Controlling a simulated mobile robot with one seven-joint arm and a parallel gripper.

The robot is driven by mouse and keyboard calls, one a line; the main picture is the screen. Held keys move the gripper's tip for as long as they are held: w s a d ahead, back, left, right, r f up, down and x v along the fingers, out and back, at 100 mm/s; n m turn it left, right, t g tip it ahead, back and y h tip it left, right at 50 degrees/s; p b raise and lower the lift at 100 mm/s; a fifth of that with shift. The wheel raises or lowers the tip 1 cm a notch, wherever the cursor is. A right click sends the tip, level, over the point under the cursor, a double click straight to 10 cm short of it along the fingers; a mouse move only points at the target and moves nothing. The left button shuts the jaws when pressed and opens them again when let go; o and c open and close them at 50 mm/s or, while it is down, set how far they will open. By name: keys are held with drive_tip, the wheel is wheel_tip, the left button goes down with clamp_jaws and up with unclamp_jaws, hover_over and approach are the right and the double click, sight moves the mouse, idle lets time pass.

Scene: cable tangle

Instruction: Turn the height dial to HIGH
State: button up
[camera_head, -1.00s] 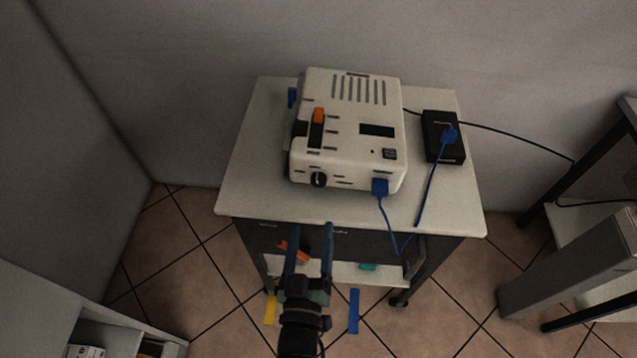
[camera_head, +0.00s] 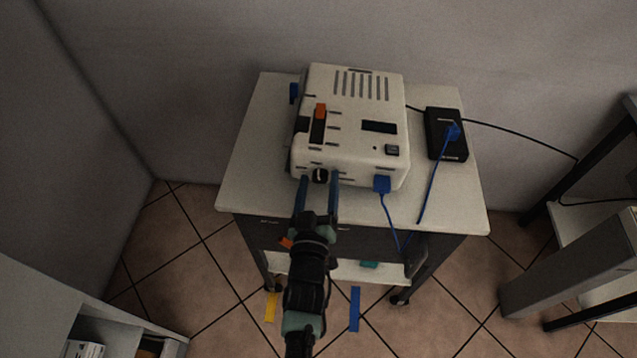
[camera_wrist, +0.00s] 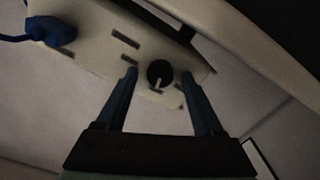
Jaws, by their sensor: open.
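The black height dial (camera_head: 320,175) sits on the front face of the white machine (camera_head: 350,108), near its left end. My gripper (camera_head: 319,180) is open, with its blue fingers on either side of the dial in the head view. In the wrist view the round dial (camera_wrist: 160,73) with a pale pointer lies between the two fingertips (camera_wrist: 158,72), with a gap on each side. Short dark marks surround the dial; their lettering is too small to read. I cannot tell how far the fingertips are from the front face.
The machine stands on a white cart top (camera_head: 250,165). A blue plug (camera_head: 382,184) with a blue cable is at the front right of the machine. It also shows in the wrist view (camera_wrist: 52,32). A black power box (camera_head: 446,134) stands right of the machine.

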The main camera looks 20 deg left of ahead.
clamp_jaws()
